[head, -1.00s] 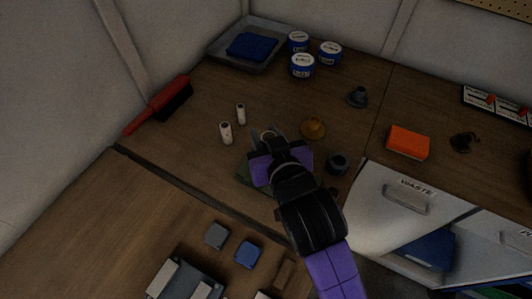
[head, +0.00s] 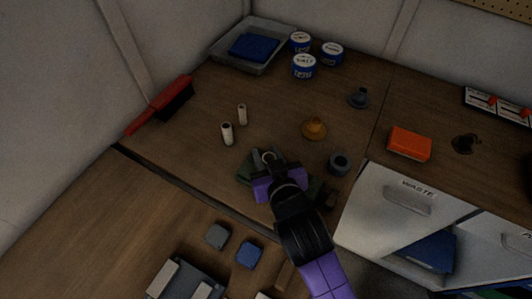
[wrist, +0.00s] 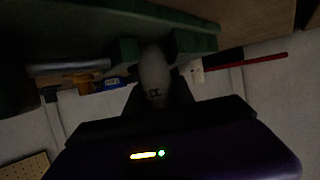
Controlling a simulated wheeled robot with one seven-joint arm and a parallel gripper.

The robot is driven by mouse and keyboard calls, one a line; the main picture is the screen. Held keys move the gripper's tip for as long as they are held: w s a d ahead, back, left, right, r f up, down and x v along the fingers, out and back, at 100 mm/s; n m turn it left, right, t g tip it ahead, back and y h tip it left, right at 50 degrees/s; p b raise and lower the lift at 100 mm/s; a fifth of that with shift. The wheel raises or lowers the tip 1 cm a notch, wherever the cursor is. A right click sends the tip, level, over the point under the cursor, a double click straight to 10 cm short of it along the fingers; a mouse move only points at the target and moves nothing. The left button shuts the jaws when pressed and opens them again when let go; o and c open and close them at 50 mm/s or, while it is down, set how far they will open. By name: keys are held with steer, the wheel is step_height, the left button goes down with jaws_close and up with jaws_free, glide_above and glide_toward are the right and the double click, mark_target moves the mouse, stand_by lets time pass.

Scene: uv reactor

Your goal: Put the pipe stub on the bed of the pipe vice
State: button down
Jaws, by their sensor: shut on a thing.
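The pipe stub (wrist: 153,68) is a pale grey, rounded piece held between my fingers in the wrist view. Its light, ring-like end (head: 268,156) shows in the head view. My gripper (head: 270,165) is shut on it. The dark green pipe vice (head: 245,168) is on the bench, partly hidden behind my gripper. In the wrist view the vice (wrist: 190,25) spans the top, with green blocks on either side of the stub. The stub is at the vice, but I cannot tell whether it touches the bed.
A grey collar (head: 340,163) and an orange-brown bell-shaped piece (head: 314,128) are to the right. The waste drawer (head: 395,205) is at right.

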steer(key=c, duration=1.1)
jaws_free()
steer(key=shift+f, duration=0.1)
steer(key=shift+s+r, duration=0.15)
steer(key=shift+r, duration=0.1)
steer(key=b+v, duration=0.1)
steer(key=v, duration=1)
steer(key=shift+s+d+r, duration=0.2)
steer(key=shift+s, duration=0.1)
